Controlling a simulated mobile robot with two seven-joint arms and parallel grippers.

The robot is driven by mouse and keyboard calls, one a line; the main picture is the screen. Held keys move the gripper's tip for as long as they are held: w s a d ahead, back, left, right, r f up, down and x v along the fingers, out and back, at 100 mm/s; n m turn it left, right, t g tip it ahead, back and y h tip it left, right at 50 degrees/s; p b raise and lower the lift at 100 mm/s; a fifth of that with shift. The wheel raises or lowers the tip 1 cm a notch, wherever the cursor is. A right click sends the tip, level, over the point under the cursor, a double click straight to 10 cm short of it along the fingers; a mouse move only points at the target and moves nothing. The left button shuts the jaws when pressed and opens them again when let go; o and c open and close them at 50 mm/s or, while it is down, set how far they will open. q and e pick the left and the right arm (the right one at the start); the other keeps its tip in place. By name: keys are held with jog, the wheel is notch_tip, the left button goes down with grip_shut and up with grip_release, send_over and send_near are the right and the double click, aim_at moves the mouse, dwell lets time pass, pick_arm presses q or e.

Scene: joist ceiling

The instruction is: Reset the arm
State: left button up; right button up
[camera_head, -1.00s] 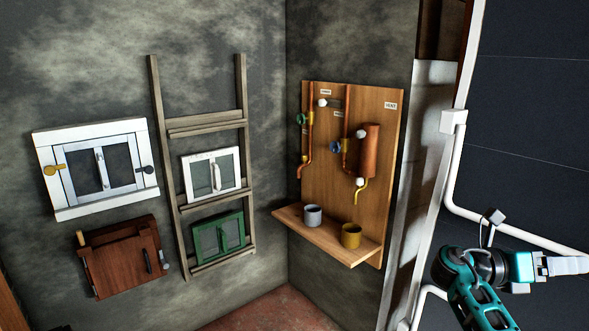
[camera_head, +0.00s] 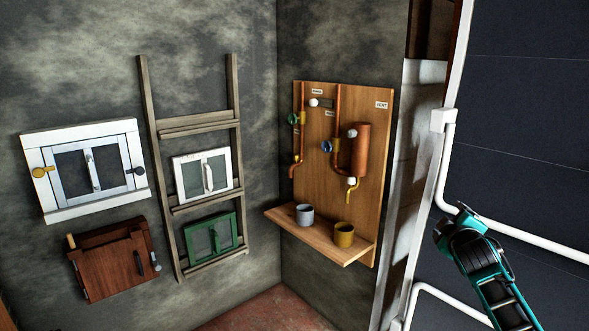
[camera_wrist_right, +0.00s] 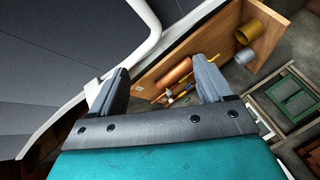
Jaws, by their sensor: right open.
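My right arm (camera_head: 476,257), teal and black, comes up from the lower right corner of the head view, in front of the dark panelled wall. Its fingers cannot be made out there. In the right wrist view my right gripper (camera_wrist_right: 160,82) has its two grey fingers spread apart with nothing held between them. Beyond the fingers lies the wooden pipe board (camera_wrist_right: 200,50), at a distance and not touched. My left gripper is in neither view.
The pipe board (camera_head: 317,185) carries copper pipes, a grey cup (camera_head: 304,216) and a yellow cup (camera_head: 344,235) on its shelf. A white pipe (camera_head: 520,237) runs near my right arm. A wooden ladder frame (camera_head: 153,165) and small cabinets (camera_head: 92,170) line the left wall.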

jog(key=w+a+r+m+t+y, duration=0.1)
jog(key=a+r+m+t+y, duration=0.15)
jog(key=a+m, duration=0.2)
jog(key=s+a+f+g+y, duration=0.2)
jog(key=s+a+f, duration=0.3)
jog(key=s+f, duration=0.4)
jog(key=s+a+f+g+y, duration=0.15)
jog(key=s+a+f, duration=0.35)
jog(key=s+f, duration=0.5)
jog(key=s+a+f+g, duration=0.1)
jog(key=s+a+f, duration=0.1)
jog(key=s, duration=0.4)
jog(key=s+a+f+m+g, duration=0.1)
jog(key=s+a+f, duration=0.1)
jog(key=s+f, duration=0.2)
jog(key=s+a+f+g+y, duration=0.1)
jog(key=s+a+f, duration=0.1)
jog(key=s, duration=0.6)
jog(key=shift+s+a+f, duration=0.2)
jog(key=shift+a+f, duration=0.2)
jog(key=shift+f, duration=0.5)
jog(key=shift+m, duration=0.25)
